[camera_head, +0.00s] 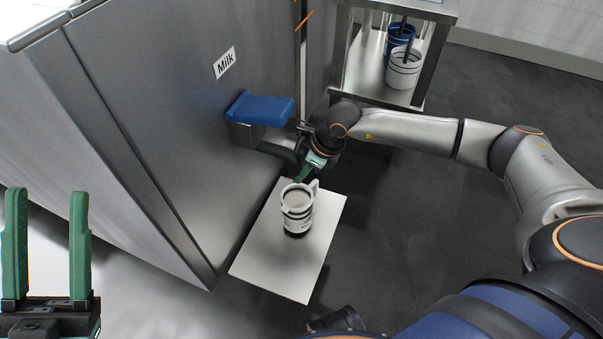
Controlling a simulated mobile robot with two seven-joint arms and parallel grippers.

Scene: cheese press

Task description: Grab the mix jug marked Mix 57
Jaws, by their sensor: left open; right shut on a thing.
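A white jug (297,212) with dark bands and a handle stands upright on, or just above, a pale square platform (259,262); I cannot tell which. Its opening faces up and pale contents show inside. No "Mix 57" marking is readable on it. My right gripper (301,178) reaches in from the right and is shut on the jug at the far side of its top, near the handle; the exact contact is hard to see. My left gripper (46,245) is at the lower left, open and empty, with its green fingers pointing up, well away from the jug.
A steel rack (368,83) at the back holds a white container (403,71) and a blue one (399,38).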

